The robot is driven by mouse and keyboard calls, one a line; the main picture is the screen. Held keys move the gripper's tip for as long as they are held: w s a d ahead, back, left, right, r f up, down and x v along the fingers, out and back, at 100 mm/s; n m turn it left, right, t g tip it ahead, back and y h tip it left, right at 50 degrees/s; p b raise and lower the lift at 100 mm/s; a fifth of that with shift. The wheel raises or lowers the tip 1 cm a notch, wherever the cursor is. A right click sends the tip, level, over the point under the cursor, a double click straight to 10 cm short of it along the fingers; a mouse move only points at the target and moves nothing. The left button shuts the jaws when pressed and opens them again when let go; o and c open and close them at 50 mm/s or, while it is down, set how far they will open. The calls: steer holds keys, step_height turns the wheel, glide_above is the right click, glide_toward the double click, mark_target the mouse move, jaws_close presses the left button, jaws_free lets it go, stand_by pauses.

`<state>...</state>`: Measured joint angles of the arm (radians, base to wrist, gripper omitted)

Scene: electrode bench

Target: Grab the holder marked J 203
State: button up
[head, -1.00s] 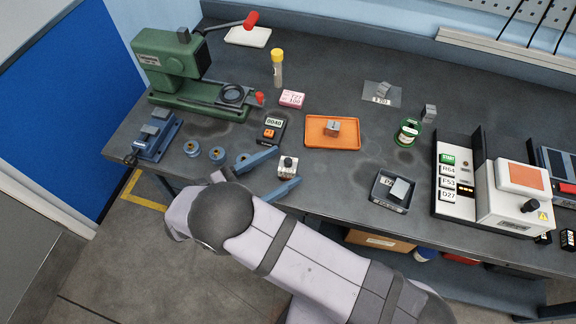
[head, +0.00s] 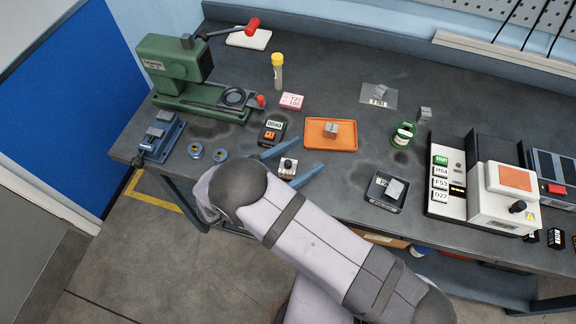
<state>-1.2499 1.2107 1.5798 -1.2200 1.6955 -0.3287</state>
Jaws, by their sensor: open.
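No label in the head view can be read as J 203, so I cannot tell which thing is the marked holder. My gripper (head: 309,153) is open, its two blue fingers pointing up and right over the table's front part. A small white block with a dark knob (head: 288,168) shows between the fingers; whether they touch it I cannot tell. Labelled things include a dark block with an orange part and a label like 0040 (head: 273,132), a black tray (head: 386,204) with a grey block and a partly hidden label, and a clear bag (head: 390,100) with a grey piece.
An orange tray (head: 347,145) holding a grey block lies beyond my fingers. A pink labelled block (head: 292,101), yellow-capped tube (head: 277,75) and green spool (head: 402,137) stand around it. A green press (head: 170,65) is left, a white machine (head: 505,205) right. Bare table lies right of my fingers.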

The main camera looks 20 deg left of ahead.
steer(key=c, duration=1.5)
steer(key=shift+o, duration=0.2)
steer(key=shift+r, duration=0.15)
step_height(320, 180, up, 10)
steer(key=b, duration=0.2)
